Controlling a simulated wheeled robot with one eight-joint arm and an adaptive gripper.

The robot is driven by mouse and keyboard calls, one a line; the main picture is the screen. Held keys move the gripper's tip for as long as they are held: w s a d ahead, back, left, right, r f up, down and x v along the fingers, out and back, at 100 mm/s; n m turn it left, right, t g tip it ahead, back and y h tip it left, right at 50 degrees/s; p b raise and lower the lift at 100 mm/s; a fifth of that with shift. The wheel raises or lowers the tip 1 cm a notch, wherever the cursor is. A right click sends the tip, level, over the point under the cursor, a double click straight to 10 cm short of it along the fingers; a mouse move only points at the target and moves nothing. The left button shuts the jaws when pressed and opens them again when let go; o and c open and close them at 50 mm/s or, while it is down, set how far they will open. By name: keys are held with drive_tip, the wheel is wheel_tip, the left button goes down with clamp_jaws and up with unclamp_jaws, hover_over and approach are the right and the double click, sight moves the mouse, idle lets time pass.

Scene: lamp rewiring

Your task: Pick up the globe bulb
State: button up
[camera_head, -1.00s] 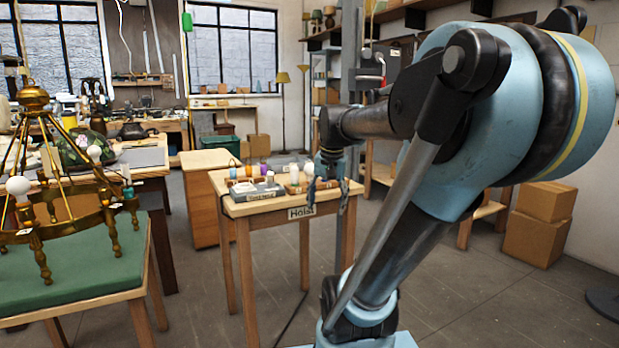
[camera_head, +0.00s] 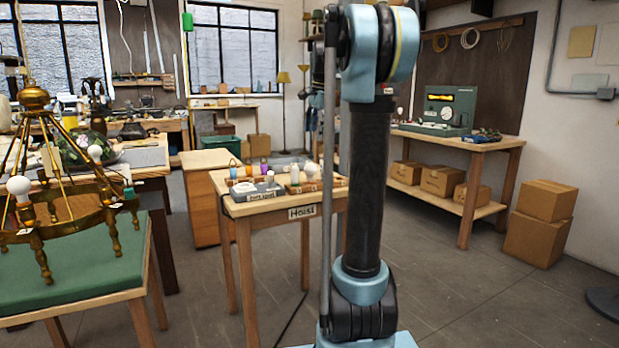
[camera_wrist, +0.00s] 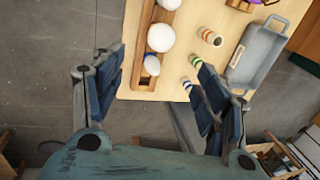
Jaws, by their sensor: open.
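In the wrist view a wooden rack (camera_wrist: 140,48) holds several white bulbs. The large round one, a globe bulb (camera_wrist: 161,38), sits mid-rack, with a smaller white bulb (camera_wrist: 152,65) nearer me. In the head view, a white round bulb (camera_head: 312,169) shows in the rack on the small Hoist table (camera_head: 265,205). My gripper (camera_wrist: 160,92) is open and empty in the wrist view. Its fingers are spread wide at the table's near edge, with the rack beyond the gap between them. In the head view my arm hides the gripper.
A grey metal tray (camera_wrist: 258,55) lies further right. A brass chandelier (camera_head: 35,98) with white bulbs stands on a green-topped table (camera_head: 75,262) at left. Floor is clear right of the Hoist table.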

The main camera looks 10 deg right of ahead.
sight(311, 170)
drive_tip(key=x, duration=1.7)
drive_tip(key=shift+w+a+f, duration=0.1)
drive_tip(key=shift+w+f, duration=0.05)
drive_tip(key=shift+c, duration=0.4)
drive_tip(key=c, duration=1)
